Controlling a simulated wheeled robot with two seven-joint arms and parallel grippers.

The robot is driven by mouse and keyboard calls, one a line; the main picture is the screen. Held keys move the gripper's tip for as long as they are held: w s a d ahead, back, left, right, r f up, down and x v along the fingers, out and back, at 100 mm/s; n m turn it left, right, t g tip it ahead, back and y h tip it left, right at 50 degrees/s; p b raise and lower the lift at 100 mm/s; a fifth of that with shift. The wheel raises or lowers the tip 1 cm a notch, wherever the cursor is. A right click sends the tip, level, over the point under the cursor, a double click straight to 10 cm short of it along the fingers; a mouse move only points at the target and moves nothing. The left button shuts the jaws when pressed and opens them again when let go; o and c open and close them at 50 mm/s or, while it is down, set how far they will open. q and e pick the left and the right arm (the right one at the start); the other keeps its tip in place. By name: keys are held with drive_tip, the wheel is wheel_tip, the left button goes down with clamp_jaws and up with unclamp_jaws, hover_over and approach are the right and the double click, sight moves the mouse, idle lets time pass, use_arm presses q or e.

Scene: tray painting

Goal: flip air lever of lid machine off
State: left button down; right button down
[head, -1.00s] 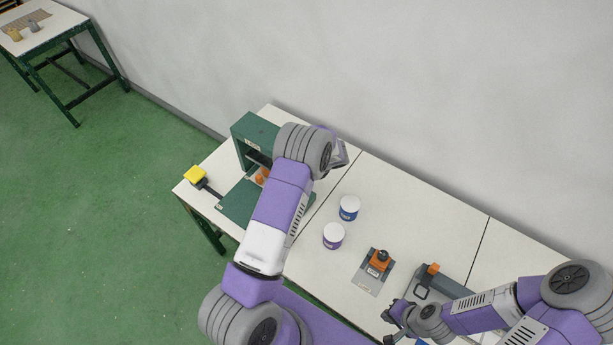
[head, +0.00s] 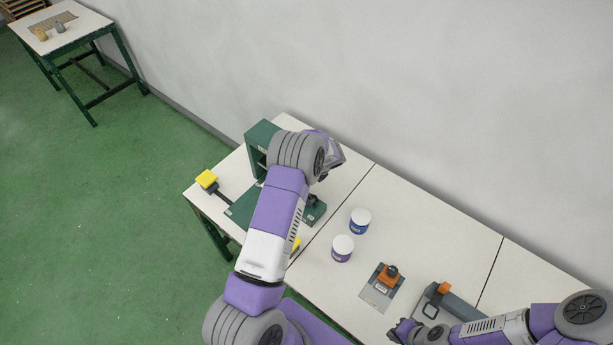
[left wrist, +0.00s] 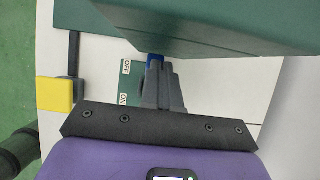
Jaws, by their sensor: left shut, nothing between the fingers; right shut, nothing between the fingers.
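The green lid machine (head: 262,135) stands on the table behind my left arm in the head view. Its green body (left wrist: 200,25) crosses the top of the left wrist view. A green plate with OFF and ON labels (left wrist: 127,85) lies below that body. My left gripper (left wrist: 157,68) is shut and empty beside this plate, close to the OFF end. A small blue piece (left wrist: 155,58), probably the air lever, shows at its fingertips. I cannot tell whether they touch. In the head view my left arm hides this gripper. My right gripper (head: 404,331) is shut and empty at lower right.
A yellow block on a dark bar (head: 207,179) juts from the machine's left side. Two white-lidded pots (head: 360,222) (head: 342,249) stand right of the machine. An orange-topped tool on a plate (head: 382,287) and a grey device (head: 448,305) lie near my right arm.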

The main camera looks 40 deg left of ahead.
use_arm(q)
drive_tip(key=v, duration=1.3)
drive_tip(key=shift+s, duration=0.1)
idle(0.3)
